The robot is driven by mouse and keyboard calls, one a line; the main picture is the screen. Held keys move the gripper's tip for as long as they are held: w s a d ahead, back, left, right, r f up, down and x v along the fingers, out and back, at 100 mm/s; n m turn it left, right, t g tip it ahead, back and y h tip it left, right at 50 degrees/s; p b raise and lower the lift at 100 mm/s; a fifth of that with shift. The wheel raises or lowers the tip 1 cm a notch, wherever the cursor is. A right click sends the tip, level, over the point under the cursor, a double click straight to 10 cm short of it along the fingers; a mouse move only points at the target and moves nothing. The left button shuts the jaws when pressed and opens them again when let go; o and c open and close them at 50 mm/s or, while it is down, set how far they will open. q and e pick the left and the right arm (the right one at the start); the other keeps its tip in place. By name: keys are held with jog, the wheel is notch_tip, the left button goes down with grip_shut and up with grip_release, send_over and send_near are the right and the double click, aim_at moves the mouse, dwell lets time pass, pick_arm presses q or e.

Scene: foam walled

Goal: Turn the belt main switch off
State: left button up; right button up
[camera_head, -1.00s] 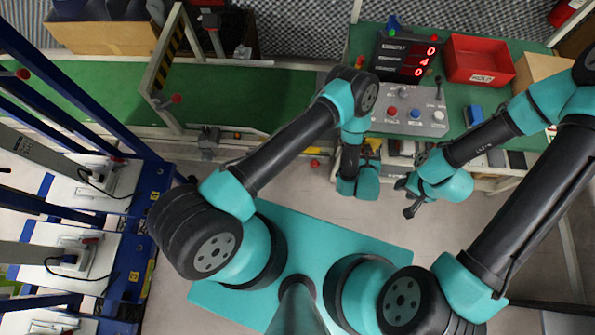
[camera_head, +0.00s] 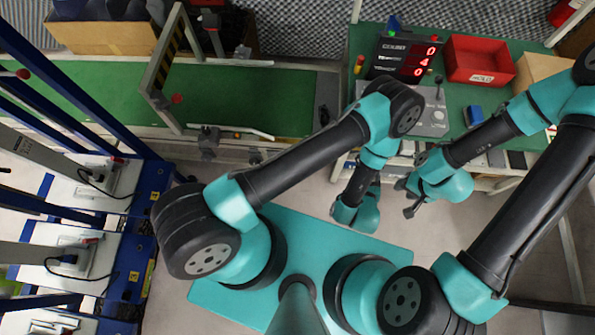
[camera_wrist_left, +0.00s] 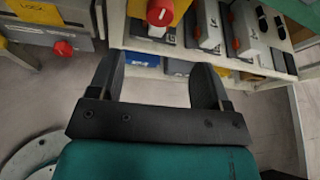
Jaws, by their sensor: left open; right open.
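In the left wrist view a red knob (camera_wrist_left: 160,12) stands at the top edge, cut off by the frame, ahead of the gap between my fingers. A second red knob (camera_wrist_left: 62,47) sits low on a grey box with a yellow plate, left of my fingers. I cannot tell from the labels which one is the belt main switch. My left gripper (camera_wrist_left: 158,78) is open and empty, apart from both knobs; in the head view its wrist hides its fingers. My right gripper (camera_head: 410,198) is open and empty near the bench's front edge.
The grey control panel (camera_head: 434,119) is partly covered by my left arm. The counter display (camera_head: 404,57) and red bin (camera_head: 479,61) stand behind it. The green belt (camera_head: 245,98) runs left. Grey devices (camera_wrist_left: 245,30) with red parts line the shelf. Floor below is clear.

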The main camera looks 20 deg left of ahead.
pick_arm(q)
jog(key=v, duration=0.4)
jog(key=w+a+n+g+y, duration=0.1)
jog(key=a+n+g+y, duration=0.5)
jog(key=a, duration=0.7)
jog(key=s+a+r+n+g, duration=0.2)
jog(key=s+a+n+g, duration=0.3)
jog(key=a+n+g, duration=0.3)
jog(key=shift+s+a+g, duration=0.4)
jog(key=shift+a+g, duration=0.85)
jog(key=shift+g, duration=0.55)
jog(key=shift+r, duration=0.1)
